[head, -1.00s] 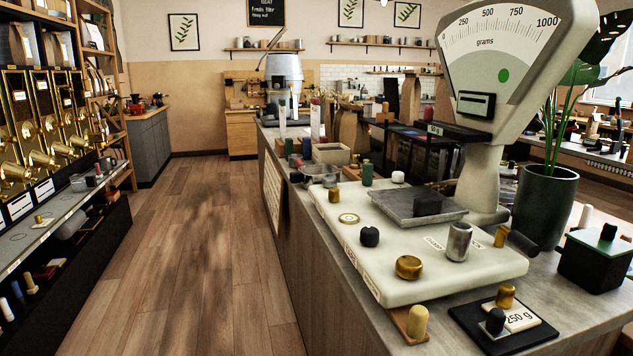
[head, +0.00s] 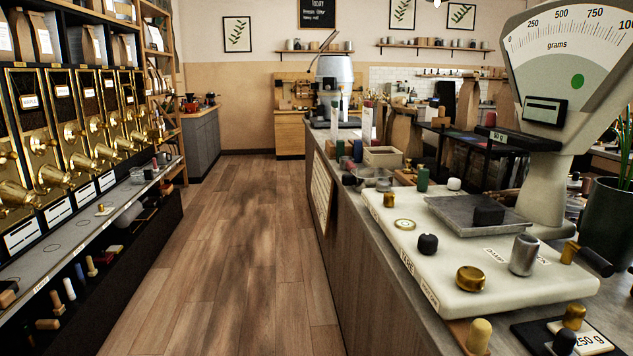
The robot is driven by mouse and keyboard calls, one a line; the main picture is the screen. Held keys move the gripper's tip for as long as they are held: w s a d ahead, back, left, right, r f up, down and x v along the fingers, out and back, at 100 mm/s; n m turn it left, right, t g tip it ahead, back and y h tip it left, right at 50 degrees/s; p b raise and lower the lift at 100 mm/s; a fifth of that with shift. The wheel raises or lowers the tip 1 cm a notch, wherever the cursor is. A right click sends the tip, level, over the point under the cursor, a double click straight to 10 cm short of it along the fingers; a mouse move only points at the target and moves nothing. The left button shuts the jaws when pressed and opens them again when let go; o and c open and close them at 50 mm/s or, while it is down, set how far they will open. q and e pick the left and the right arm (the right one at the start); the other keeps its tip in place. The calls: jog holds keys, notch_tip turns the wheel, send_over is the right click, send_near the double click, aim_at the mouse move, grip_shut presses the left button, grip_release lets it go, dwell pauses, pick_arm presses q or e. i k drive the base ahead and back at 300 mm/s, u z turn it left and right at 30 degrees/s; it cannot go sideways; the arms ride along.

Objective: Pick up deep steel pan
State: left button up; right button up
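I cannot pick out a deep steel pan for certain. Small round metallic or glassy vessels (head: 383,184) stand together on the counter, left of the scale's far end; they are too small to tell apart. A pale rounded vessel (head: 128,213) sits on the shelf below the left dispensers, partly in shadow. Neither of my grippers is in view.
The long counter (head: 345,200) runs along the right, with the dial scale (head: 568,90) and several weights on it. Brass-fronted dispensers (head: 70,130) and a grey ledge (head: 60,240) line the left. The wooden floor (head: 225,260) between them is clear.

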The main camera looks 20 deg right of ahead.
aim_at(366, 180)
jog(key=i, duration=3.35)
jog(key=z, duration=2.95)
